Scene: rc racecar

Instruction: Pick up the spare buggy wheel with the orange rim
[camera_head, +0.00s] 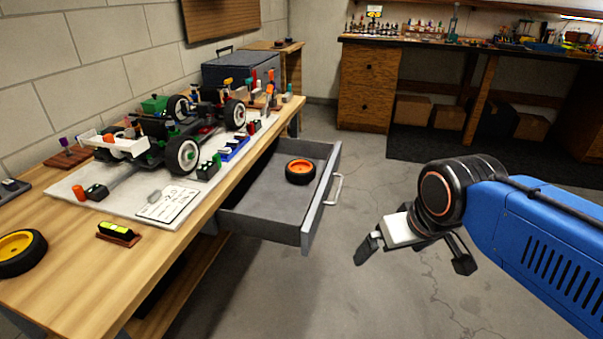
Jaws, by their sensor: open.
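The spare buggy wheel with the orange rim (300,171) lies flat in the open grey drawer (262,223), toward its far right part. The wheel has a black tyre and its orange face is up. My gripper (415,262) is open and empty, over the floor to the right of the drawer and apart from it. Its two dark fingers are spread wide. The wheel is in full view, with only its underside hidden.
The drawer's handle (335,189) sticks out on its right side. A buggy (165,137) with white-rimmed wheels stands on the wooden workbench (70,290). A yellow-rimmed wheel (16,246) lies at the bench's left edge. Floor (350,310) around my gripper is clear.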

